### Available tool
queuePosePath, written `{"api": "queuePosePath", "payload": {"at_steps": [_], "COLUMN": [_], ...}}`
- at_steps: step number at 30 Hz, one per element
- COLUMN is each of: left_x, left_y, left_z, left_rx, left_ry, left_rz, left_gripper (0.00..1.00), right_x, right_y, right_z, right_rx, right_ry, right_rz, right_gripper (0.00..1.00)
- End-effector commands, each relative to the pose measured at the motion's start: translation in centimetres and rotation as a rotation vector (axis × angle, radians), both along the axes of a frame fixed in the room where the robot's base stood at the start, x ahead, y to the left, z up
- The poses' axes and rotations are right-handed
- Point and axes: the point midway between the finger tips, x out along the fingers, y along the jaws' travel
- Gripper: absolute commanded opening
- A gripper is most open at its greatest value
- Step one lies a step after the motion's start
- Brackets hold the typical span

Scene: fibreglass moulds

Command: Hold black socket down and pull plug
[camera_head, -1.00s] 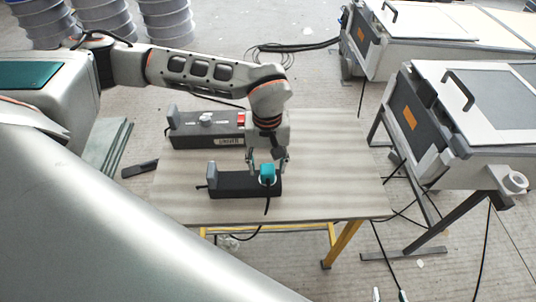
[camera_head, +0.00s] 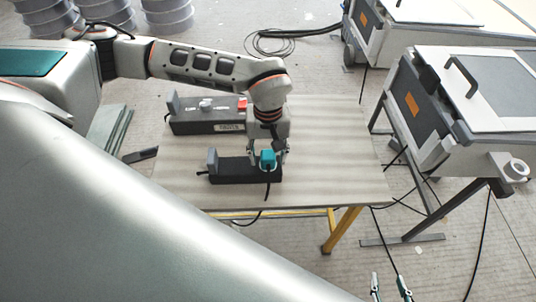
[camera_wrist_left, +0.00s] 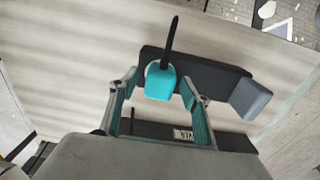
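The black socket (camera_head: 235,171) lies on the table, with a grey upright block at its left end. The teal plug (camera_head: 267,159), with a black cable, sits at its right end; it also shows in the left wrist view (camera_wrist_left: 160,84). My left gripper (camera_head: 268,153) is over the plug from above. In the left wrist view its fingers (camera_wrist_left: 158,90) stand apart on either side of the plug, with gaps visible. My right gripper (camera_head: 390,284) shows only as two separated fingertips at the bottom edge of the head view, away from the table.
A larger dark box (camera_head: 205,124) with a red switch (camera_head: 242,104) stands behind the socket. The right side of the wooden table (camera_head: 335,165) is clear. Grey machines (camera_head: 450,130) stand to the right. A dark object (camera_head: 141,154) is by the table's left edge.

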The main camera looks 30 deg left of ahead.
Motion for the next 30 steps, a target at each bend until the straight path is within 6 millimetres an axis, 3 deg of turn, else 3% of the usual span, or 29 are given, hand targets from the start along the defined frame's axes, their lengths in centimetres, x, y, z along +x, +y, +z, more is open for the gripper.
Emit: {"api": "queuePosePath", "payload": {"at_steps": [10, 21, 30], "left_x": [0.1, 0.1, 0.0], "left_y": [0.0, 0.0, 0.0], "left_z": [0.7, 5.8, 7.8], "left_rx": [0.0, 0.0, 0.0], "left_ry": [-0.001, -0.004, 0.0], "left_rz": [0.0, 0.0, 0.0], "left_gripper": [0.47, 0.47, 0.47], "right_x": [0.0, 0.1, 0.2], "right_y": [0.0, 0.0, 0.0], "right_z": [0.1, 0.5, 0.6], "right_rx": [-0.001, -0.001, -0.001], "right_ry": [0.0, -0.004, -0.005], "right_rz": [-0.001, -0.001, -0.001], "right_gripper": [0.4, 0.4, 0.4]}}
